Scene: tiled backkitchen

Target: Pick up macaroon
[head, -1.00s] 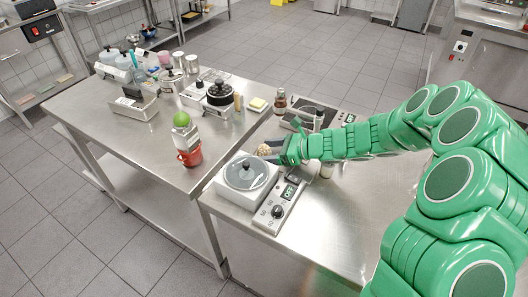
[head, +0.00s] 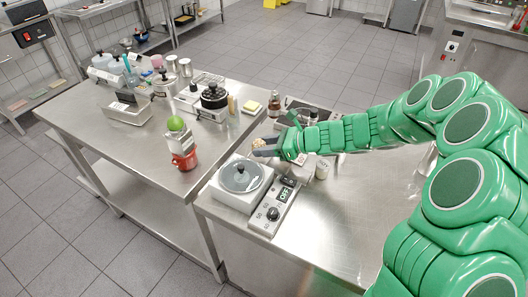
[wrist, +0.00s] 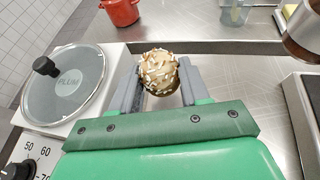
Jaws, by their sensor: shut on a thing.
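The macaroon (wrist: 159,72) is a round, tan ball with white flecks. It sits between the two grey fingers of my gripper (wrist: 160,88) in the wrist view, and the fingers are shut on it. In the head view the macaroon (head: 258,144) shows as a small tan spot at the tip of my gripper (head: 266,147), beside the lidded cooker. I cannot tell from these views how far it is above the steel counter.
A cooker with a grey lid (head: 241,177) stands just left of my gripper, with a dial control box (head: 272,208) in front. A red pot (head: 185,160) stands on the left table (head: 90,150). The counter's right side (head: 350,220) is clear.

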